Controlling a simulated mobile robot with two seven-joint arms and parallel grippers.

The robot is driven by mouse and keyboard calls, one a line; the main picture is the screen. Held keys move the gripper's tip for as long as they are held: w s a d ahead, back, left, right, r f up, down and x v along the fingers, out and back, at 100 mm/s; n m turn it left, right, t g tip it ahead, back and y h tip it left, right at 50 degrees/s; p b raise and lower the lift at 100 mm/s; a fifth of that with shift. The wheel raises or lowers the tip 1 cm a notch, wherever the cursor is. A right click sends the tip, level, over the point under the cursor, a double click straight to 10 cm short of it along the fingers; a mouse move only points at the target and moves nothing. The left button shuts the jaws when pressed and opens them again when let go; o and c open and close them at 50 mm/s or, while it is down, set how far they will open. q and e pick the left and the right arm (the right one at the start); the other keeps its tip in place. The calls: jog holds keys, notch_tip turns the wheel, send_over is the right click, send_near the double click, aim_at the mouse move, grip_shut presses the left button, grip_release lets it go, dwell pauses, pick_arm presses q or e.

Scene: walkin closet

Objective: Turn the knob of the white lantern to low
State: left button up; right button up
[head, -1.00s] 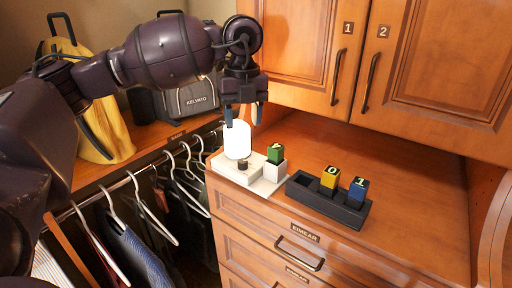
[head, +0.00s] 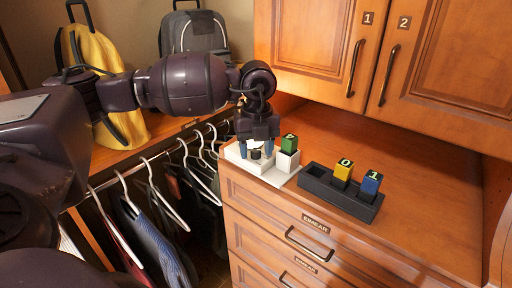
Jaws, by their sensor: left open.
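The white lantern (head: 238,157) stands on the left front corner of the wooden counter, on a white base. Its dark round knob (head: 255,155) is on the base's front part. Whether the fingers touch the knob cannot be told. The gripper hides most of the lantern's white glowing cylinder. My right gripper is not in view.
Beside the lantern, a white holder (head: 287,161) holds a green block (head: 290,143). A dark tray (head: 342,198) holds a yellow block (head: 343,171) and a blue block (head: 371,184). Cabinet doors (head: 350,50) hang above; hangers (head: 160,190) are at the left.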

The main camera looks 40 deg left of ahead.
aim_at(257, 150)
pick_arm(q)
jog(key=shift+c, duration=0.2)
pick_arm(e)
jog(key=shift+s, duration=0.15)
pick_arm(q)
jog(key=c, duration=0.9)
jog(key=shift+m+b, duration=0.3)
jog(key=shift+m, duration=0.4)
jog(key=o, duration=0.9)
jog(key=shift+o, duration=0.2)
jog(key=shift+r, duration=0.5)
notch_tip(257, 150, up, 10)
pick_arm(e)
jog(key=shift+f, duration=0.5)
